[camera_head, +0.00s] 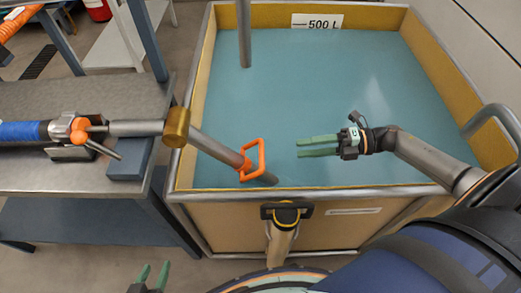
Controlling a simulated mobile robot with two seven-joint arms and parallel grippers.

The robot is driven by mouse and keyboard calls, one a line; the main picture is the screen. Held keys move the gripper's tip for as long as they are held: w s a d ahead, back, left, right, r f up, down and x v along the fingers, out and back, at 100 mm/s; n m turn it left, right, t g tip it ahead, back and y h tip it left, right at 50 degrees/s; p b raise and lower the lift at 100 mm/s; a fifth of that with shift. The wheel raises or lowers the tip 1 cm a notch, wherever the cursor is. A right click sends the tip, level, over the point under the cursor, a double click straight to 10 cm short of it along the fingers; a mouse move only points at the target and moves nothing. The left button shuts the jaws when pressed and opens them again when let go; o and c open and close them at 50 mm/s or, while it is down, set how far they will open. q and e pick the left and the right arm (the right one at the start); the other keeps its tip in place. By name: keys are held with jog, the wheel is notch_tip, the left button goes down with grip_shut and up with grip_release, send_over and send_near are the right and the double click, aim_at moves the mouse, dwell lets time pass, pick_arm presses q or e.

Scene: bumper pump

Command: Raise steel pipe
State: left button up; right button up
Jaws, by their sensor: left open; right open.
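The grey steel pipe (217,147) slants down from a brass coupling (176,127) over the tank's left wall. Its lower end reaches into the tank, and an orange loop handle (262,155) is fixed near that end. My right gripper (300,147) is open and empty above the blue tank surface, to the right of the orange handle and apart from it. Its green fingers point left toward the handle. My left gripper (154,270) is open and empty at the bottom left, below the workbench, its fingers pointing up in the picture.
The tank (190,196) marked 500 L has raised yellow-brown walls. Another vertical grey pipe (244,35) stands at the tank's back. The tank's right half is open.

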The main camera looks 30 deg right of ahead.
send_over(250, 162)
jog(key=f+v, duration=0.1)
jog(key=v, duration=0.3)
jog(key=f, duration=0.1)
pick_arm(q)
jog(key=shift+w+a+r+t, duration=0.15)
jog(key=shift+w+r+t, duration=0.65)
jog(key=shift+w+r, duration=0.5)
pick_arm(e)
jog(key=shift+s+a+f, duration=0.15)
jog(key=shift+a, duration=0.05)
pick_arm(q)
jog(key=shift+s, duration=0.1)
